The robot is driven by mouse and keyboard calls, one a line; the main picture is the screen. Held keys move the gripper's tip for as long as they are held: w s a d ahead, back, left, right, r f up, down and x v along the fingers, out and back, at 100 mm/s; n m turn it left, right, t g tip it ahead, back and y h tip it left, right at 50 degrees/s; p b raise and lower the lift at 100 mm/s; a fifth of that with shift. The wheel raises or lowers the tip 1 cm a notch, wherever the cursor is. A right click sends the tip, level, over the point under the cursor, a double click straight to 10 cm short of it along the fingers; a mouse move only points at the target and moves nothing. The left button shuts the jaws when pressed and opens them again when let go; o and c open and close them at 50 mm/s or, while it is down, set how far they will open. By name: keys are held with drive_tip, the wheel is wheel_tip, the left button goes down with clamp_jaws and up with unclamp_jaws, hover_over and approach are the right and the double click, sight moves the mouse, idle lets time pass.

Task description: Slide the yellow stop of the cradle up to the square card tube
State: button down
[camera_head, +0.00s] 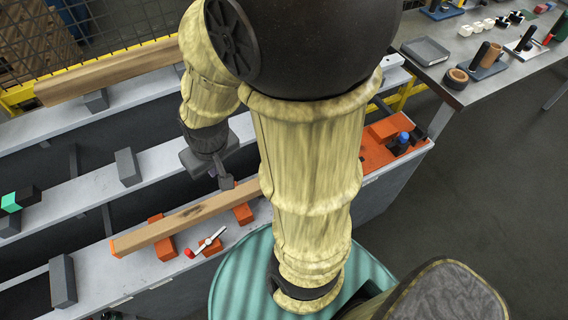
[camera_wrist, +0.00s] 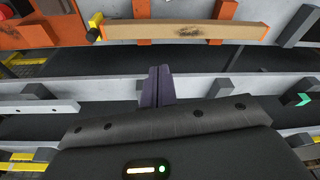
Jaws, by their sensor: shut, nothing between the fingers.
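The square card tube (camera_head: 185,219) is a long brown bar with a dark smudge, resting on orange cradle blocks (camera_head: 162,237). It also shows along the top of the wrist view (camera_wrist: 190,31). The yellow stop (camera_wrist: 96,20), with a dark knob, stands close by the tube's left end in the wrist view; I cannot tell whether they touch. In the head view my arm hides that end. My gripper (camera_wrist: 157,84) is shut and empty, below the tube in the wrist view and apart from the stop. It also shows in the head view (camera_head: 222,181).
A white lever with a red knob (camera_head: 207,241) sits on an orange block in front of the tube. Grey rails with upright blocks (camera_head: 127,167) lie behind. An orange tray area (camera_head: 377,154) holds a blue-capped item. A steel table (camera_head: 455,62) with small parts stands right.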

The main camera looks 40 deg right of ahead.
drive_tip(key=s+d+f+m+y+b, duration=0.2)
drive_tip(key=d+f+m, duration=0.3)
drive_tip(key=d+m, duration=0.3)
drive_tip(key=s+d+f+m+t+y+b, duration=0.1)
drive_tip(key=d+f+m+y+b, duration=0.2)
drive_tip(key=d, duration=1)
drive_tip(key=s+d+f+m+y+b, duration=0.2)
drive_tip(key=d+f+m, duration=0.5)
drive_tip(key=d+m, duration=0.4)
drive_tip(key=shift+s+f+m+t+y, duration=0.3)
drive_tip(key=shift+m+t+y, duration=0.1)
drive_tip(key=shift+m, duration=0.5)
drive_tip(key=shift+f, duration=0.1)
drive_tip(key=w+a+r+x, duration=0.1)
drive_tip(key=a+r+x, duration=0.1)
drive_tip(key=x, duration=1)
drive_tip(key=shift+f, duration=0.2)
drive_tip(key=shift+a, duration=0.15)
